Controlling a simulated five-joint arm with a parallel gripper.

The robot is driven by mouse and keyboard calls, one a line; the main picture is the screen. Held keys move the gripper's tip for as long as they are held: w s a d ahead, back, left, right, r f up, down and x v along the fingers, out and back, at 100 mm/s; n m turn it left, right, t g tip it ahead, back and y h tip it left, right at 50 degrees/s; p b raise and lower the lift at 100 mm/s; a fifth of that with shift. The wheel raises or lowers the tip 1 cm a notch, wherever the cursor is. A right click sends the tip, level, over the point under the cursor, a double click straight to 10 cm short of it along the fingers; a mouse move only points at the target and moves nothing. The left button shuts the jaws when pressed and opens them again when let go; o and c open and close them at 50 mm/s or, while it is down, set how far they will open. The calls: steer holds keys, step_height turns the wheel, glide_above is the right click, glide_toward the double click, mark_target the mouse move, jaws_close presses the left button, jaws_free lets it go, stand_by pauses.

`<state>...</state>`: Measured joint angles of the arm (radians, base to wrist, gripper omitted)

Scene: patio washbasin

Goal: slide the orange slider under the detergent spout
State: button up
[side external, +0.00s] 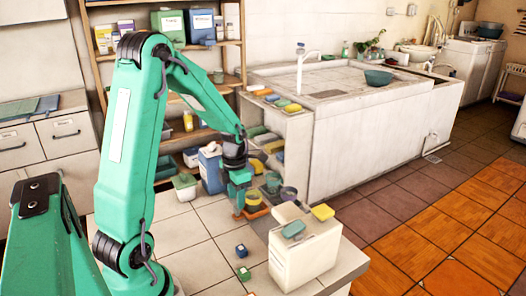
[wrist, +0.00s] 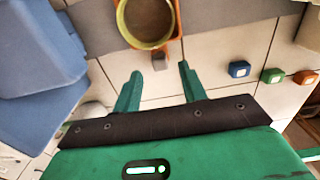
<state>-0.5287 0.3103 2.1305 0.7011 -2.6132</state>
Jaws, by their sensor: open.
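The orange slider (wrist: 175,52) shows in the wrist view at top centre as an orange tray. In the side view the slider (side external: 257,213) is partly hidden under the cup, beside my gripper (side external: 238,208). In the wrist view my gripper (wrist: 160,70) is open, with the tab appearing between its fingertips; I cannot tell whether they touch. A blue dispenser-like body (wrist: 35,60) fills the left side. I cannot make out its spout.
Small blue (wrist: 239,69), green (wrist: 272,75) and orange (wrist: 305,76) blocks lie on the tiles to the right in the wrist view. In the side view a white box (side external: 305,258) stands right of the gripper, and the front tiles are mostly clear.

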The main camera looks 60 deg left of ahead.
steer(key=shift+f, duration=1.55)
jaws_close()
